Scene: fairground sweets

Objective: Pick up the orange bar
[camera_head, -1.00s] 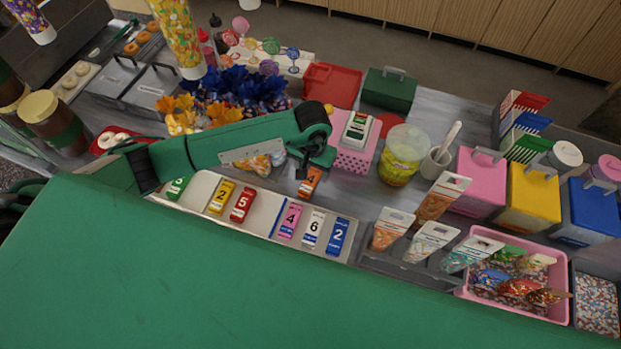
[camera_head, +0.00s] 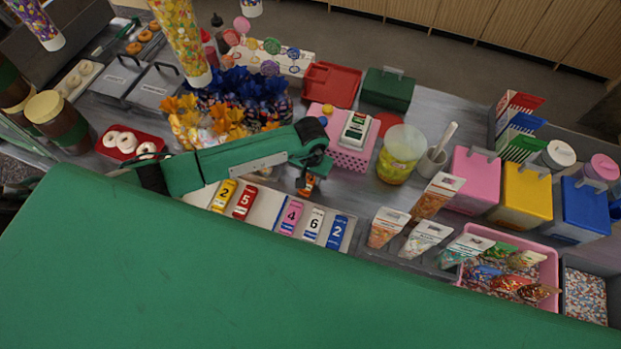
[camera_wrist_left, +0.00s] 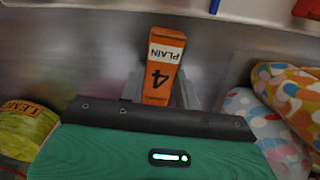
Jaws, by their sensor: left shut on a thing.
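The orange bar (camera_wrist_left: 160,68) has a white end marked PLAIN and a black 4. In the left wrist view it stands between the two fingers of my left gripper (camera_wrist_left: 160,92), which is shut on it. In the head view my left gripper (camera_head: 306,184) holds the orange bar (camera_head: 309,186) just behind the white rack (camera_head: 263,208), and the bar is partly hidden by the gripper. My right gripper is not in view.
The rack holds yellow, red, pink, white and blue numbered bars. A pink box (camera_head: 349,158) and a yellow-green tub (camera_head: 396,160) stand to the right of the gripper. Wrapped sweets (camera_wrist_left: 290,95) lie close beside the gripper in the wrist view.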

